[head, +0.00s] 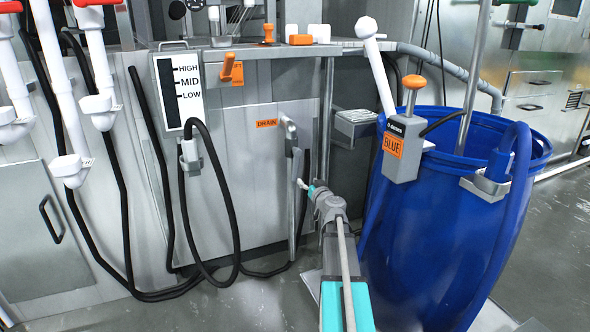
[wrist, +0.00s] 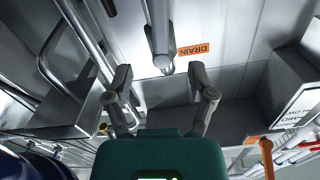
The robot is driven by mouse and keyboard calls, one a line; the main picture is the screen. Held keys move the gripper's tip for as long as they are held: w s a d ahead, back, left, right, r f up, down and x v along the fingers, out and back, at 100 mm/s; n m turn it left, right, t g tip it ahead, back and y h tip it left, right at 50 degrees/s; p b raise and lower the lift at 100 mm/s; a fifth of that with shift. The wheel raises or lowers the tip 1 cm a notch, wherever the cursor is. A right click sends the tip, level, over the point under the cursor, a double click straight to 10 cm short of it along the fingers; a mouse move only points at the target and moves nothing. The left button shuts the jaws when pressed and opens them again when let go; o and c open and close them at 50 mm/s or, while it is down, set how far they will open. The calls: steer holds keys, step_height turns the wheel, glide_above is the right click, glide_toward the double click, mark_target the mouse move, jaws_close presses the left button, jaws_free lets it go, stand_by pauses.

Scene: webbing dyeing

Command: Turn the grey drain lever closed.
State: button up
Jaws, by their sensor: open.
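The grey drain lever (head: 290,135) is on the machine's front panel, just right of the orange DRAIN label (head: 266,123). It stands roughly upright in the head view. In the wrist view, which is upside down, the grey bar (wrist: 160,38) comes down from the top edge beside the DRAIN label (wrist: 193,49). My gripper (head: 307,186) is below and right of the lever in the head view. In the wrist view my gripper (wrist: 161,78) has its fingers spread wide, with the bar's rounded end near the gap between them. Nothing is held, and I cannot tell the exact distance.
A large blue barrel (head: 450,230) stands close to the right of my arm. A grey box labelled BLUE (head: 404,150) with an orange knob hangs on its rim. Black hoses (head: 225,200) loop down the panel on the left. The floor at front left is clear.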

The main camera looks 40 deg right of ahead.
mark_target(296, 169)
steer(key=x, duration=1.2)
steer(key=shift+w, duration=0.15)
jaws_close()
